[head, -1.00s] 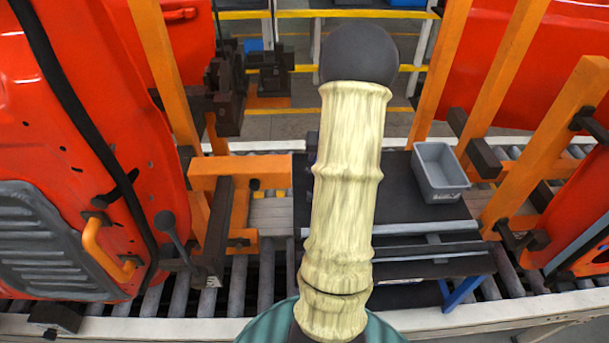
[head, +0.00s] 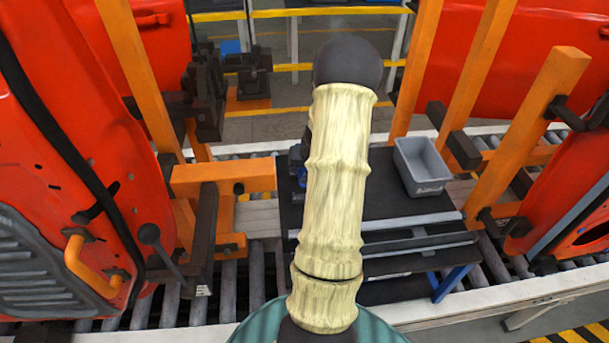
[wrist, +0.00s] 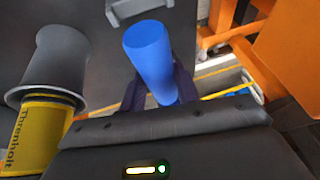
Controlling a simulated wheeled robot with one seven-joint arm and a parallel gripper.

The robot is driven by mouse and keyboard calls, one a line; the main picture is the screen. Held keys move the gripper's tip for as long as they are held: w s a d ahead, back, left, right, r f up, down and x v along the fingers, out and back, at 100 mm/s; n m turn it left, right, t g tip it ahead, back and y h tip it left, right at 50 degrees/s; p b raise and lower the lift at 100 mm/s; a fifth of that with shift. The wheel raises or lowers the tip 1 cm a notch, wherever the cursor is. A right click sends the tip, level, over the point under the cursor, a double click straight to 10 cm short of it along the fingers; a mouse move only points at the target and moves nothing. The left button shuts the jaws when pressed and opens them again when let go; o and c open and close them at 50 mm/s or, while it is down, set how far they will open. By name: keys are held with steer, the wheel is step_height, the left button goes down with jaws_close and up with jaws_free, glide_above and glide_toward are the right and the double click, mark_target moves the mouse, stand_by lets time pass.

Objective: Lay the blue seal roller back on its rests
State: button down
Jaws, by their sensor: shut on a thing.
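The blue seal roller (wrist: 150,60) is a smooth blue cylinder in the wrist view. My gripper (wrist: 157,90) is shut on it, with a dark finger on each side, and the roller points away from the palm. Beyond it is a dark flat surface. In the head view my arm hides most of the gripper area; a small dark and blue part shows just left of the arm, too small to name. I cannot make out the roller's rests in either view.
A grey bin (head: 423,167) stands on the dark bench (head: 385,205) right of my arm. A grey flanged cylinder with a yellow label (wrist: 45,130) is close left of the gripper. Red doors on orange frames (head: 222,180) flank the bench. Conveyor rollers (head: 230,290) run in front.

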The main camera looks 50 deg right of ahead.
steer(key=shift+w+a, duration=0.25)
steer(key=shift+a, duration=0.05)
steer(key=shift+s+f, duration=0.2)
steer(key=shift+f, duration=0.25)
step_height(320, 180, down, 2)
steer(key=shift+d+f, duration=0.1)
steer(key=shift+d, duration=0.05)
steer(key=shift+f, duration=0.3)
steer(key=shift+w+f, duration=0.15)
steer(key=shift+f, duration=0.15)
steer(key=c, duration=1)
jaws_free()
steer(key=shift+c, duration=0.2)
steer(key=shift+r+p, duration=0.3)
steer(key=shift+p, duration=0.25)
